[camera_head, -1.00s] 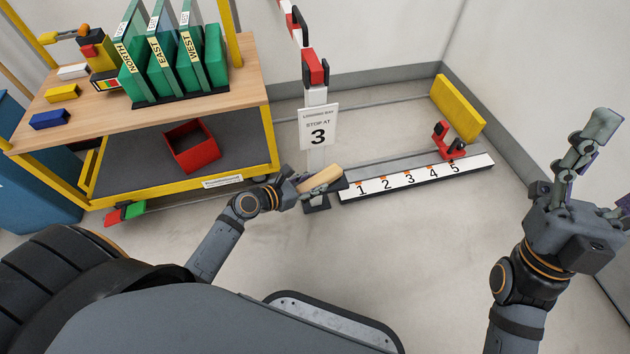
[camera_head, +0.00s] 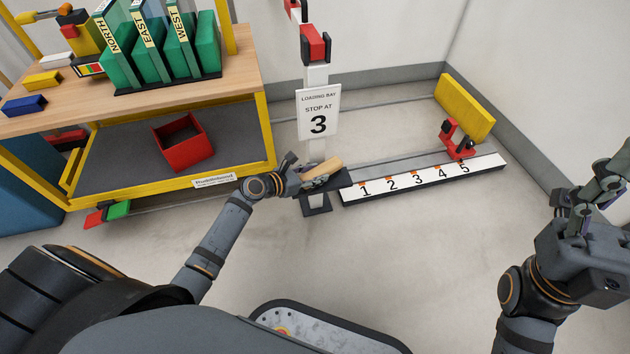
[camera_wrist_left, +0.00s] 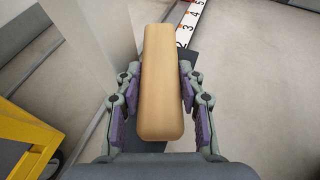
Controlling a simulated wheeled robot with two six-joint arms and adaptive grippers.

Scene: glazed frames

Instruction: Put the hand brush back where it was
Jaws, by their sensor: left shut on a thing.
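The hand brush's light wooden body (camera_head: 322,172) is in my left gripper (camera_head: 303,178), in front of the signpost. In the left wrist view, the brush (camera_wrist_left: 161,85) lies lengthwise between the two fingers of my left gripper (camera_wrist_left: 160,85), which are shut on its sides. A dark flat piece (camera_head: 338,180) shows directly below the brush; I cannot tell whether the brush touches it. The bristles are not clearly visible. My right gripper (camera_head: 603,197) is raised at the right edge, partly cut off, its fingers apart and empty.
A white signpost (camera_head: 317,113) stands behind the brush. A numbered strip (camera_head: 425,180) lies to its right, with a red stop (camera_head: 458,140) and yellow block (camera_head: 464,108). A yellow-framed cart (camera_head: 268,130) with a red bin (camera_head: 183,141) is at left. Open floor lies in front.

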